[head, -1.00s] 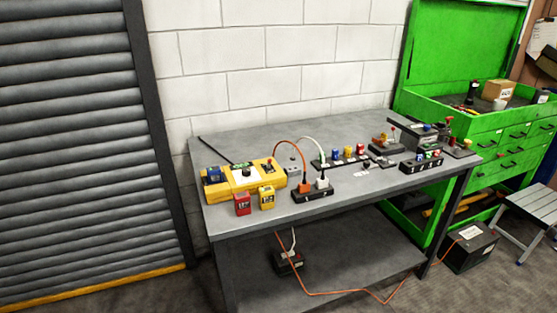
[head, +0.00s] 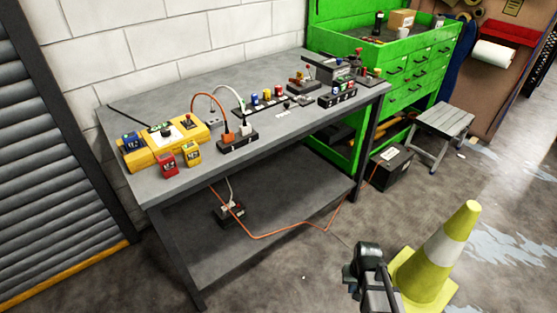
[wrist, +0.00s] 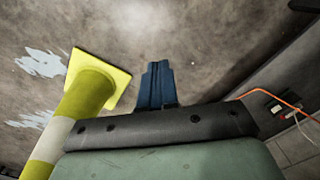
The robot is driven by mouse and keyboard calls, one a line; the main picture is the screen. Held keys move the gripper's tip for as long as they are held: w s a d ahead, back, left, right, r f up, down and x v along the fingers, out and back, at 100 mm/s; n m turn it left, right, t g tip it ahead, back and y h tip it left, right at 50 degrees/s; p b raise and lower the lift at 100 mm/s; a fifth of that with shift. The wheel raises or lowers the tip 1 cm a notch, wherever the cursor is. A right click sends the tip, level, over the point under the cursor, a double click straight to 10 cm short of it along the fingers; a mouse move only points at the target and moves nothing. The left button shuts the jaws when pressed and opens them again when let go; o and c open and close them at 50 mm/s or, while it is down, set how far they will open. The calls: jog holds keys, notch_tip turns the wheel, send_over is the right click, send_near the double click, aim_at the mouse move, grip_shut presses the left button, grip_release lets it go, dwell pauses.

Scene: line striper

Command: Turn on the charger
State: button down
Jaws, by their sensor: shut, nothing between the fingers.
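A yellow unit (head: 165,148), which looks like the charger, lies at the left end of the grey workbench in the head view. A blue battery block (head: 131,141) sits at its left end. A dark panel with a light spot (head: 160,129) is in its middle, and a small red-topped lever or knob (head: 188,120) is at its right; its position is too small to read. My gripper is shut and empty in the wrist view (wrist: 155,84), pointing over bare floor, well away from the bench. My arm shows low in the head view, beside the cone.
A yellow-white cone (head: 440,255) stands close by my arm. The grey workbench (head: 290,165) holds a red battery (head: 167,166), a yellow battery (head: 192,154) and a power strip (head: 238,142) with orange and white plugs. An orange cable (head: 300,230) hangs below.

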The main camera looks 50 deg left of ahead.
jog(key=s+a+r+n+y, duration=0.1)
jog(key=a+r, duration=0.5)
jog(key=a, duration=0.3)
jog(key=s+a+r+n+t+y, duration=0.1)
jog(key=a+r, duration=0.5)
jog(key=a, duration=0.3)
jog(key=s+a+r+n+y, duration=0.1)
jog(key=a+r, duration=0.5)
jog(key=a, duration=0.3)
jog(key=s+a+r+g+y, duration=0.1)
jog(key=s+a+r, duration=0.3)
jog(key=a+r, duration=1)
jog(key=s+a+r+g+y, duration=0.1)
jog(key=s+a+r+y, duration=0.2)
jog(key=a+r, duration=1.1)
notch_tip(320, 180, up, 4)
jog(key=shift+s+a+f+n+g+y, duration=0.2)
jog(key=shift+s+a+n+g+y, duration=0.1)
jog(key=shift+s+a+g, duration=0.1)
